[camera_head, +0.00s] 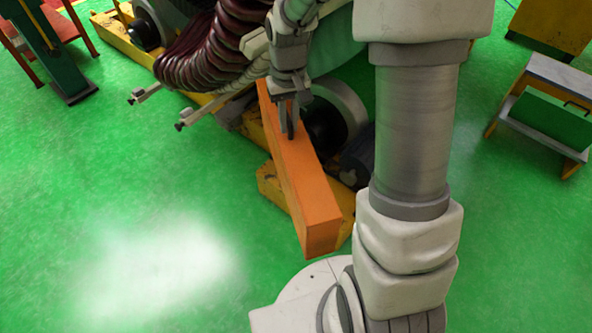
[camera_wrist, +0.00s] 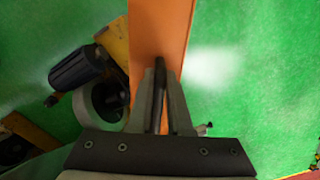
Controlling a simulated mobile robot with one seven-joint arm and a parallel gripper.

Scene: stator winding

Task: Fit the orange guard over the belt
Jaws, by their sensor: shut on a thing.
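The orange guard (camera_head: 306,188) is a long box-shaped piece, seen in the head view running from the upper middle down toward my base. My gripper (camera_head: 290,130) is shut on it near its upper part, on a thin dark piece standing up from its face. In the wrist view the guard (camera_wrist: 160,35) runs up from between the fingers of my gripper (camera_wrist: 160,75). A large pulley (camera_head: 338,112) with a dark hub is just right of the guard, partly behind it. I cannot make out the belt itself. I cannot tell whether the guard touches the machine.
A yellow machine base (camera_head: 268,185) lies under and beside the guard, with a dark motor (camera_head: 357,160) to its right. Dark red coils (camera_head: 210,45) stand behind.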

